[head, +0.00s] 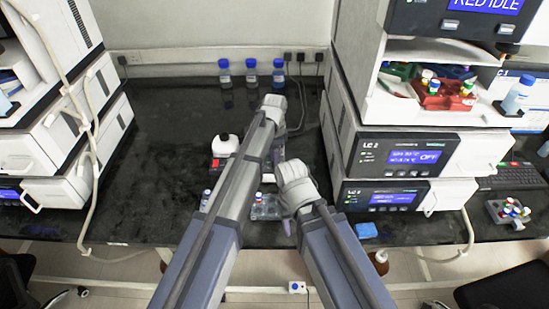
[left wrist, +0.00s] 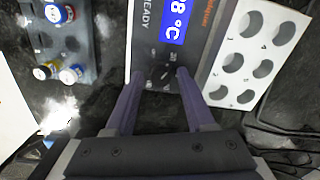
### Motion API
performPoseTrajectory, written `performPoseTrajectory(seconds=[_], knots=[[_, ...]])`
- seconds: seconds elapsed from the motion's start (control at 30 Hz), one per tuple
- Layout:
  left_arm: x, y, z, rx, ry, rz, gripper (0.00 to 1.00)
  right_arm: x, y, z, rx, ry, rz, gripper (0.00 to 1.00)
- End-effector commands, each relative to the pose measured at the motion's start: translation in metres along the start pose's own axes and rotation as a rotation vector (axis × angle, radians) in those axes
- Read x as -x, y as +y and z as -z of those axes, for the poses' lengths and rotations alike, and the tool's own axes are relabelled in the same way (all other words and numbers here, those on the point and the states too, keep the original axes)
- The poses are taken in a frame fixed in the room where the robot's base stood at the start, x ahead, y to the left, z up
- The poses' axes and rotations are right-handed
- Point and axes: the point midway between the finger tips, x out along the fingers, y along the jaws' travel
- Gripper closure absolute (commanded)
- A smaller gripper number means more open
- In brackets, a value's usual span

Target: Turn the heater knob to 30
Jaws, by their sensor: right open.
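In the left wrist view, the heater panel (left wrist: 150,25) fills the top middle. In the head view my left arm (head: 240,165) hides the heater and the left fingers. My right gripper (head: 288,224) is open, low at the bench front.
A plate with numbered holes (left wrist: 242,82) lies right of the panel; a vial rack (left wrist: 82,35) is left. Blue-capped bottles (head: 251,72) stand at the back. LC units (head: 385,158) flank the right side. The bench (head: 150,180) is clear at left.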

Motion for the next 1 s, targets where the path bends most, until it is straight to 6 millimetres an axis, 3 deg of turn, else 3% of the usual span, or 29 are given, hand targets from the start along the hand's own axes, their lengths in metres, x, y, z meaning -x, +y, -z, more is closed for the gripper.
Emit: performPoseTrajectory(seconds=[0.47, 1.0], knots=[[0.006, 0.000, 0.000, 0.000, 0.000, 0.000, 0.39, 0.006, 0.001, 0.000, 0.000, 0.000, 0.000, 0.50], [0.071, 0.000, 0.000, 0.000, 0.000, 0.000, 0.39, 0.070, 0.007, -0.004, 0.000, 0.000, 0.000, 0.50]])
